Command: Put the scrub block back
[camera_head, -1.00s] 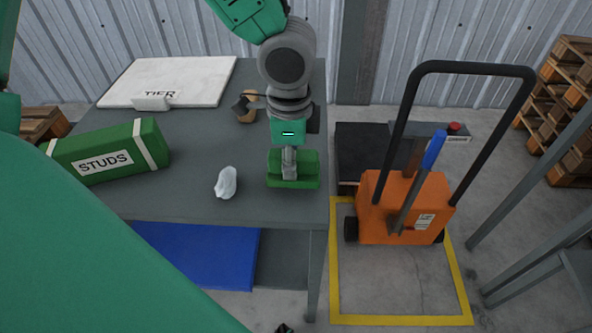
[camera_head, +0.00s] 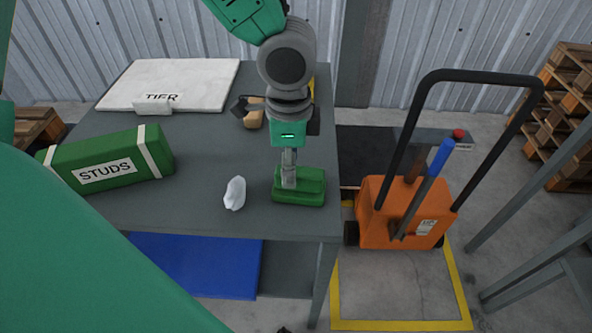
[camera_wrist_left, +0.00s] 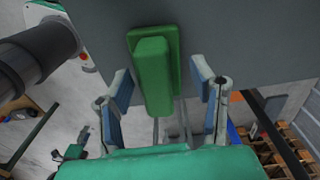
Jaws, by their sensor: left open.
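The scrub block (camera_head: 312,188), a green block with a narrower raised top on a wider base, rests on the grey table (camera_head: 200,208) near its front right corner. My left gripper (camera_head: 289,178) is directly over it in the head view, pointing down and partly covering the block's left half. In the left wrist view the block (camera_wrist_left: 153,78) lies between the spread fingers of the open gripper (camera_wrist_left: 161,78), with gaps on both sides. Whether any finger touches it cannot be told. My right gripper is not seen.
A white crumpled lump (camera_head: 235,193) lies just left of the block. A green STUDS box (camera_head: 110,158) is further left, and a white board (camera_head: 180,82) at the back. A brown-handled tool (camera_head: 252,115) lies behind.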

